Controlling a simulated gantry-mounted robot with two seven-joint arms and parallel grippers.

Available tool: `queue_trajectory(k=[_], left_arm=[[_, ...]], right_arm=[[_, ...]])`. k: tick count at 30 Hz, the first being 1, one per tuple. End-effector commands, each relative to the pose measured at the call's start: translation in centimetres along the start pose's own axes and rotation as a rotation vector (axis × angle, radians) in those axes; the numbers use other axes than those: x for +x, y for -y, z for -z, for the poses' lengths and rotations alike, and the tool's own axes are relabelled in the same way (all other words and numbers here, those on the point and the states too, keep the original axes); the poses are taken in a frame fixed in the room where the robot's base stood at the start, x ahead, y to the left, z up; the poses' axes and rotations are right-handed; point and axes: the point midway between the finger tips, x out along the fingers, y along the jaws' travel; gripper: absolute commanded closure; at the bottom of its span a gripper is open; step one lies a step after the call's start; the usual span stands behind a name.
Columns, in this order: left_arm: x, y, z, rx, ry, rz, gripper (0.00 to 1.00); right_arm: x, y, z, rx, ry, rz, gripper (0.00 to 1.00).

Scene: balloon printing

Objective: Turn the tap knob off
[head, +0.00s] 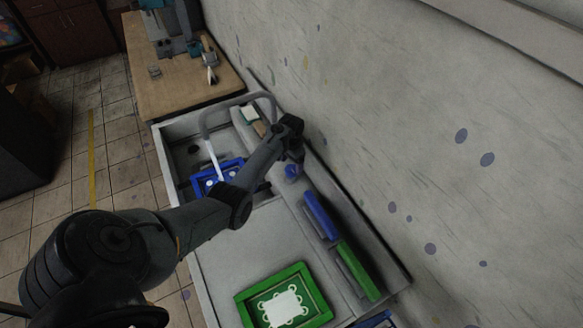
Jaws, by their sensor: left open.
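A grey curved tap pipe (238,98) arches over the sink (178,150) from the wall side. A white stream of water (214,160) falls from its end onto a blue frame (200,182) in the sink. A small blue knob (291,171) shows on the ledge behind the sink, to the right of the tap pipe. My left gripper (297,157) is open just above the blue knob. Its fingers are dark and small here, and I cannot tell whether they touch the knob. My right gripper is out of view.
A green frame (243,302) with a white print lies on the counter (228,262). Blue (320,214) and green (357,270) long pieces lie along the wall ledge. A brush-like item (250,116) lies behind the tap. A wooden table (165,98) with a machine stands beyond.

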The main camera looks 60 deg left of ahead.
Motion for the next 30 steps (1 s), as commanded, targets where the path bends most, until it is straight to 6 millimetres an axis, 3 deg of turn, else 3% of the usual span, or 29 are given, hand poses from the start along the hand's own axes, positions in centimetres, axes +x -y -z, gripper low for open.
queue_trajectory(k=[7,19,30], left_arm=[[2.4,0.1,0.0,-0.001,0.000,0.001,0.19],[2.9,0.1,0.0,-0.001,-0.001,0.001,0.19],[2.9,0.1,0.0,-0.001,-0.001,0.001,0.75]], right_arm=[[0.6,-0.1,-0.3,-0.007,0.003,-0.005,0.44],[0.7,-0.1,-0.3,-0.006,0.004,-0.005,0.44],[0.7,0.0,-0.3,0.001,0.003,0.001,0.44]])
